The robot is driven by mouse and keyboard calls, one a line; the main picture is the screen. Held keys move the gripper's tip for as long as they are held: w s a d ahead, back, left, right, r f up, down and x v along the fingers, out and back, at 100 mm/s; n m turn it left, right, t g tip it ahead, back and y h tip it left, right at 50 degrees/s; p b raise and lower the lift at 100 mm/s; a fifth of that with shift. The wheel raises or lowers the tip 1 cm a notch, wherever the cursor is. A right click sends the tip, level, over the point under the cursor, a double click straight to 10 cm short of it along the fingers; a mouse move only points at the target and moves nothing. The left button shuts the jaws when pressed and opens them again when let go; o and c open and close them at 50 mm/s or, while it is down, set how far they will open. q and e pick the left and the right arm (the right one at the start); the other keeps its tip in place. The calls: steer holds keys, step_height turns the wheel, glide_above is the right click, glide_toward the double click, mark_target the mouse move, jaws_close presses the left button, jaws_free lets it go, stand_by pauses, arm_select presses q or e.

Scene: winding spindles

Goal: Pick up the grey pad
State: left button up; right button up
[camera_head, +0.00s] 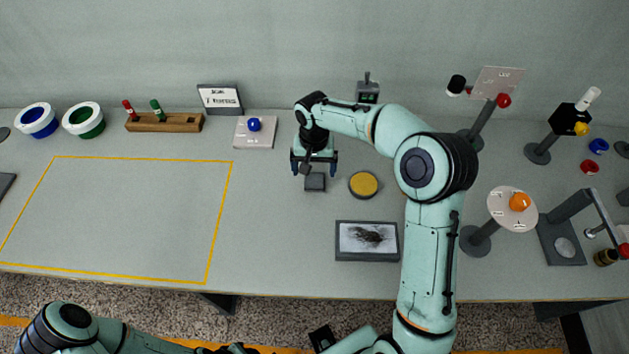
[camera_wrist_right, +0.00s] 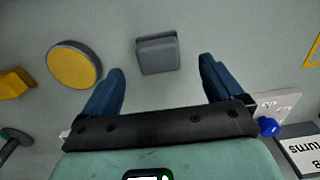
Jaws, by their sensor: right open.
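The grey pad (camera_head: 314,183) is a small, dark grey square block on the table, left of a round yellow-topped disc. In the right wrist view the pad (camera_wrist_right: 157,54) lies ahead of and between the blue fingertips, with clear space to each finger. My right gripper (camera_head: 314,170) points down over the table just behind the pad; its fingers (camera_wrist_right: 161,68) are spread and empty. Part of the pad's far side is hard to make out under the gripper in the head view. My left arm shows at the bottom left, but its gripper cannot be made out.
The yellow disc (camera_head: 364,184) stands close to the pad's right. A light plate with a blue knob (camera_head: 254,125) is at the back left. The yellow-outlined area (camera_head: 120,215) is empty. Stands crowd the right side.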

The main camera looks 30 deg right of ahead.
mark_target(315, 177)
step_height(315, 177, down, 5)
steer(key=c, duration=1.1)
steer(key=shift+c, duration=0.2)
steer(key=shift+r, duration=0.1)
arm_select(q)
steer(key=w+r+p, duration=0.2)
steer(key=shift+r, duration=0.4)
arm_select(e)
step_height(315, 177, up, 20)
steer(key=shift+s, duration=0.1)
steer(key=shift+o, duration=0.6)
